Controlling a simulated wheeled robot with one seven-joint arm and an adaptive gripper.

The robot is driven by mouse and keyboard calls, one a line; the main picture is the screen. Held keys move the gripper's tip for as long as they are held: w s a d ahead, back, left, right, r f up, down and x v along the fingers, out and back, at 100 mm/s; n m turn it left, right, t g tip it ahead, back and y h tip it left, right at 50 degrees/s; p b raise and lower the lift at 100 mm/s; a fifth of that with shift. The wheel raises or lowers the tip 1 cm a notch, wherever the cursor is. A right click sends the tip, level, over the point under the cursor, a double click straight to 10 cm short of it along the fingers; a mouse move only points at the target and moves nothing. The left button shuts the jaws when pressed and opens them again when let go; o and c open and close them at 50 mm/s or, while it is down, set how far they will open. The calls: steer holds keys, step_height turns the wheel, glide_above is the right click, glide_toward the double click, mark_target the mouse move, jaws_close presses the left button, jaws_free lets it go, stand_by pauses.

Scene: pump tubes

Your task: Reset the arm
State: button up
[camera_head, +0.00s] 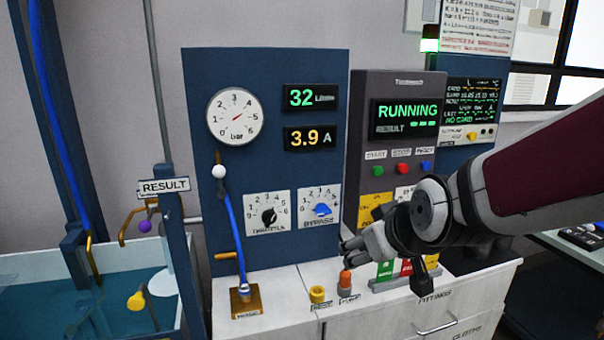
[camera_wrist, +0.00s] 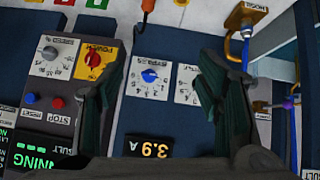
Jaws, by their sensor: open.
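My arm reaches in from the right in the head view, and my gripper (camera_head: 358,244) hangs in front of the grey control box, pointing left above the white bench top. In the wrist view my gripper (camera_wrist: 163,68) shows two dark fingers spread wide with nothing between them. The wrist view is upside down. Between the fingers it shows the blue bypass knob (camera_wrist: 149,75) on the blue panel, apart from the fingers. The bypass dial also shows in the head view (camera_head: 321,210).
The blue panel (camera_head: 265,165) carries a gauge (camera_head: 234,116), displays reading 32 and 3.9 A, and a hose (camera_head: 234,228). The grey box display (camera_head: 407,117) reads RUNNING. An orange-topped plug (camera_head: 345,282) and yellow ring (camera_head: 317,294) stand below my gripper. A water tank (camera_head: 190,285) is at left.

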steer(key=s+d+r+m+g+h, duration=0.1)
steer(key=s+d+m+g, duration=0.1)
steer(key=s, duration=1)
steer(key=s+d+r+m+g, duration=0.1)
steer(key=s+d, duration=0.4)
steer(key=s, duration=0.6)
steer(key=shift+s+d+m+g+h, duration=0.25)
steer(key=shift+s+m+g+h, duration=0.15)
steer(key=shift+m+g, duration=0.45)
